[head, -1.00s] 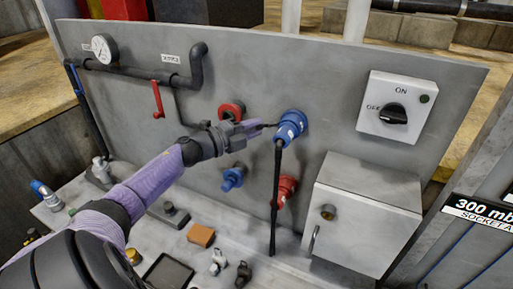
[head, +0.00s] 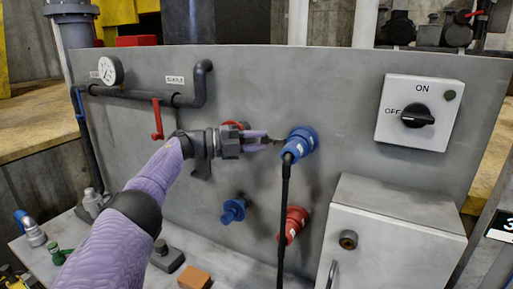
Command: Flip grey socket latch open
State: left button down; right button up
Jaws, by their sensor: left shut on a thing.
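A blue socket (head: 304,139) sits on the grey upright panel, with a blue plug (head: 294,152) in it and a black cable hanging down. My left gripper (head: 274,142) reaches in from the left, with its fingertips at the socket's left side. It is shut on a small dark-grey piece there, which looks like the socket latch; the fingers hide most of it, and I cannot tell its angle. My right gripper is not in view.
A red socket (head: 293,222) and a smaller blue fitting (head: 233,210) are below. A grey box (head: 392,235) stands at lower right, and an ON/OFF switch box (head: 420,111) is at upper right. A red-handled valve (head: 157,119) and pipe are at left.

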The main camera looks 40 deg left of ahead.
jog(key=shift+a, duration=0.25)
pick_arm(q)
jog(key=shift+c, duration=2.4)
grip_release()
jog(key=shift+w, duration=0.1)
jog(key=b+v, duration=0.1)
jog(key=v, duration=0.9)
jog(key=shift+b, duration=0.4)
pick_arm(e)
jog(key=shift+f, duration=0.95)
